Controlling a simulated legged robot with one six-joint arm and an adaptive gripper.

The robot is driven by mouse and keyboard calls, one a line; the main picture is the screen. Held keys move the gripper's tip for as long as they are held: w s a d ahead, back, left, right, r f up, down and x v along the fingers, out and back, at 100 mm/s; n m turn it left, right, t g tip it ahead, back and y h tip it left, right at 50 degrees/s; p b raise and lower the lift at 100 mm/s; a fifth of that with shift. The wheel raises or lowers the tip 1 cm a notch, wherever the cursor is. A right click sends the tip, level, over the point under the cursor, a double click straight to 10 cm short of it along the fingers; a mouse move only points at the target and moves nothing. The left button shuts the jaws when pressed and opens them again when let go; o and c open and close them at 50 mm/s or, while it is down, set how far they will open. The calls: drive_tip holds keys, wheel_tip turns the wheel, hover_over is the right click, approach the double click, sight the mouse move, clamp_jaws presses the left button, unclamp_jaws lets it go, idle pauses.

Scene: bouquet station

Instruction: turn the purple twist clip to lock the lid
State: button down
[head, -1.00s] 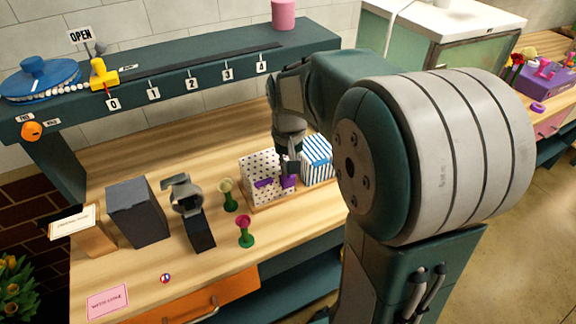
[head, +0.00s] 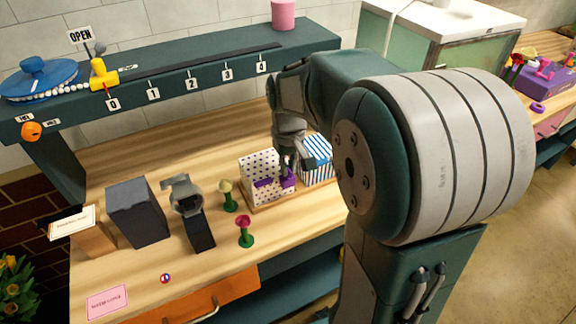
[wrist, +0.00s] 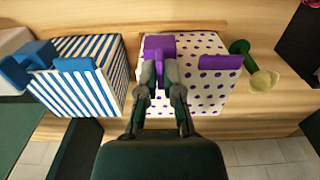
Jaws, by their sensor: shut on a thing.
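The purple twist clip (head: 288,181) is at the front right corner of the white box with purple dots (head: 258,164). A purple tab (head: 263,183) sits on the same box, to its left. My gripper (head: 287,167) is shut on the clip from above. In the wrist view, the fingers (wrist: 160,80) close around the purple clip (wrist: 160,43), and the dotted box (wrist: 205,95) lies below with its purple tab (wrist: 222,62) to the right. The fingers hide part of the clip.
A blue-striped box (head: 317,160) stands close on the right, with a blue clip (wrist: 28,66) and a blue tab (wrist: 76,63). A yellowish-topped green peg (head: 228,195), a pink-topped green peg (head: 244,232) and a dark box (head: 138,212) stand left. Bare wood lies in front.

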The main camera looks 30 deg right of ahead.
drive_tip(key=c, duration=0.8)
unclamp_jaws()
drive_tip(key=shift+w, duration=0.1)
wheel_tip(320, 180, up, 12)
drive_tip(key=shift+f, duration=0.1)
drive_tip(key=s+a+f+t, duration=0.2)
drive_tip(key=s+a, duration=0.2)
drive_tip(key=s, duration=0.4)
drive_tip(key=s+a+f+t, duration=0.2)
drive_tip(key=s+a+t, duration=0.1)
drive_tip(key=s, duration=0.5)
drive_tip(key=shift+a+t, duration=0.3)
drive_tip(key=shift+a, duration=0.5)
